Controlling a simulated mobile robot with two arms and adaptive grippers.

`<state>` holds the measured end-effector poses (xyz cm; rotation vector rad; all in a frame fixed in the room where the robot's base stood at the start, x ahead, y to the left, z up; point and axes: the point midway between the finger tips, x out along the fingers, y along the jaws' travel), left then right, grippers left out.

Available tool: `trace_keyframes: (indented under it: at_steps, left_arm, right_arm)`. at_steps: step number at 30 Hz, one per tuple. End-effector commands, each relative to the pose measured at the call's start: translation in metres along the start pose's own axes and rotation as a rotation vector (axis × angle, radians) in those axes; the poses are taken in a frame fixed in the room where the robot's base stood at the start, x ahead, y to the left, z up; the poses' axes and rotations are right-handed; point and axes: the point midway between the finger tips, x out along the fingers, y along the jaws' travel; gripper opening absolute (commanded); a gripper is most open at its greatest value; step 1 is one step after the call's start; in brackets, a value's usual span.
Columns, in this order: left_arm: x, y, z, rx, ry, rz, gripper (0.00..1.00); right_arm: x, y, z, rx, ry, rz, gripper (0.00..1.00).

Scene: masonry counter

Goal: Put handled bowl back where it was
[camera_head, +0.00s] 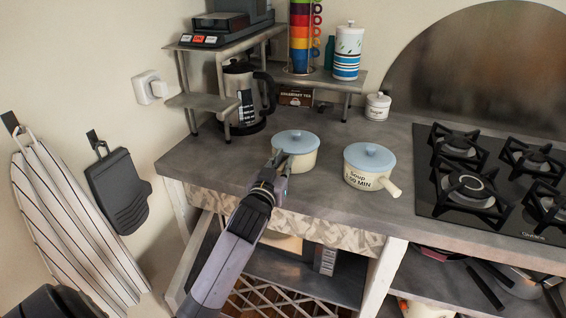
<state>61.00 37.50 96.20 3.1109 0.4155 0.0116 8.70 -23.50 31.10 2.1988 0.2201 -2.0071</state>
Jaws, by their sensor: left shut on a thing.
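A cream handled bowl with a pale blue lid (300,160) is near the counter's front edge, left of the middle. My left gripper (281,163) reaches up to its front left side and is shut on it, at what seems to be its handle. The fingers hide the handle. The bowl looks upright; I cannot tell whether its base touches the counter. A second cream bowl with a blue lid and "Soup" lettering (364,181) stands to its right, its handle pointing front right. A gap separates the two. My right gripper is not in view.
A gas hob (480,190) fills the counter's right. Behind stand a coffee press (246,95), a shelf (215,48) with stacked coloured cups (300,40), and a small white lidded jar (377,106). The grey counter (215,165) is clear left of the held bowl.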

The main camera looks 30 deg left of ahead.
Motion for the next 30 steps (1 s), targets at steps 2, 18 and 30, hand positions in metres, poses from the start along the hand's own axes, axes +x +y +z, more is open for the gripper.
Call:
trace_keyframes:
  at_steps: [2, 18, 30]
  left_arm:
    - [0.0, 0.0, 0.0, 0.0, -0.001, 0.0, 0.17]
    - [0.0, 0.0, 0.0, 0.001, -0.001, 0.0, 0.36]
    - [-0.058, 0.0, 0.002, -0.001, -0.003, 0.001, 0.36]
  right_arm:
    - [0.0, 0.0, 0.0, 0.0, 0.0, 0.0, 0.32]
    - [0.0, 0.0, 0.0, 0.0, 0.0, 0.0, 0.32]
    - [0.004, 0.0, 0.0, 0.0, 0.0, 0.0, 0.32]
